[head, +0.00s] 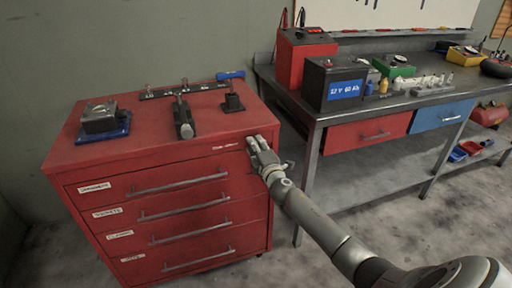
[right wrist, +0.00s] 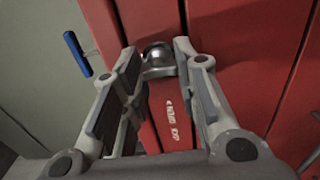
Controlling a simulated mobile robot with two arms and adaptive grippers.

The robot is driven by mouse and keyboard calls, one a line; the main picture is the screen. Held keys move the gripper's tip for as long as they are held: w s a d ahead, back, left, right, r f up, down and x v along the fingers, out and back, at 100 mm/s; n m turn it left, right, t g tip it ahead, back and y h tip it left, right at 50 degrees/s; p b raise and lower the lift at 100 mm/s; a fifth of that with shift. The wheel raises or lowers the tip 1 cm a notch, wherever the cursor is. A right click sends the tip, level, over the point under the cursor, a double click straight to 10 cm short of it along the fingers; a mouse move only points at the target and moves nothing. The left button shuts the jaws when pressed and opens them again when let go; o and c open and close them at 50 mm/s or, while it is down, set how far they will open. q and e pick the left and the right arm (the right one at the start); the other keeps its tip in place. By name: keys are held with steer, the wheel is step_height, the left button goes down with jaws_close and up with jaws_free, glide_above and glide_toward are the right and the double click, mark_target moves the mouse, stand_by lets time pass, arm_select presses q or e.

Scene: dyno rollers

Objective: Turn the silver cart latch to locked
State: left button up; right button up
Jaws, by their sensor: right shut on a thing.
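The red tool cart (head: 160,165) stands at left with several labelled drawers. My right gripper (head: 258,146) is at the upper right corner of its front. In the right wrist view the silver cart latch (right wrist: 157,70) is a small rounded metal piece on the red front. The fingers of my right gripper stand on both sides of it and are closed on it. White lettering (right wrist: 172,118) is on the red panel beside the latch, too small to read surely. In the head view the gripper hides the latch. My left gripper is not in view.
On the cart top are a grey device on a blue base (head: 103,119), a black-and-silver tool (head: 183,118) and a black holder (head: 232,103). A workbench (head: 384,109) stands close on the right, with a black battery (head: 335,84) and a red box (head: 300,58).

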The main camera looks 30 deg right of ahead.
steer(key=shift+f, duration=0.1)
steer(key=o, duration=1)
steer(key=shift+s, duration=0.1)
steer(key=v, duration=1.1)
steer(key=shift+s, duration=0.4)
